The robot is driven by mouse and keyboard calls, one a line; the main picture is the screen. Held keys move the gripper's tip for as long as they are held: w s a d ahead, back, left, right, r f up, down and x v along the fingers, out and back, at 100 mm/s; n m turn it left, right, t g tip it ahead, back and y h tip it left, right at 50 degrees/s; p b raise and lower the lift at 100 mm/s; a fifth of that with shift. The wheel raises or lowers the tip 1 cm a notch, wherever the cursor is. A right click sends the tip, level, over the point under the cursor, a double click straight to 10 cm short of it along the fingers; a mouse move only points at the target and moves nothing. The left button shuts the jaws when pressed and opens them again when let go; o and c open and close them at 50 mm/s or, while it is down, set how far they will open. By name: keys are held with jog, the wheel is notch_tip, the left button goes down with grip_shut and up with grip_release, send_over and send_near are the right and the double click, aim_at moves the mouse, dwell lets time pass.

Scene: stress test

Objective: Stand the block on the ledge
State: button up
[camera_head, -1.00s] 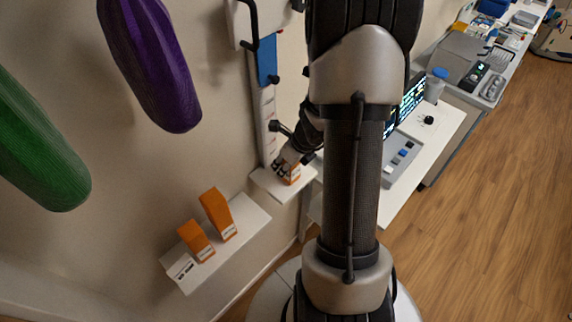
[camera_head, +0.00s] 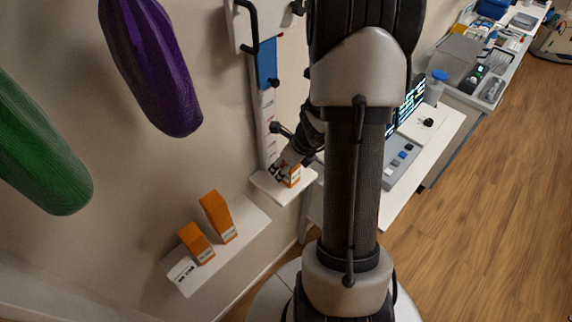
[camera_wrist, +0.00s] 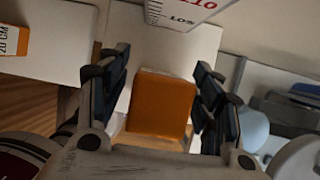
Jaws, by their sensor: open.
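An orange block (camera_wrist: 160,103) stands on a small white ledge (camera_wrist: 172,48) and sits between my open fingers in the wrist view. My gripper (camera_wrist: 160,90) has one finger on each side of it, and a gap shows at least on the right. In the head view the block (camera_head: 293,176) shows on the small ledge (camera_head: 284,190), with my gripper (camera_head: 281,170) close against its left side. Two taller orange blocks, one (camera_head: 219,215) and another (camera_head: 196,243), stand on a separate longer white shelf (camera_head: 250,222) at lower left.
A white measuring scale (camera_head: 267,125) rises on the wall behind the small ledge. A white desk (camera_head: 425,150) with a control panel and screen is to the right. Purple (camera_head: 155,70) and green (camera_head: 40,155) rounded forms hang at left. The wooden floor at right is clear.

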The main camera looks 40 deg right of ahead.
jog(key=p+v, duration=0.5)
jog(key=v, duration=0.6)
jog(key=shift+r, duration=0.2)
jog(key=shift+s, duration=0.1)
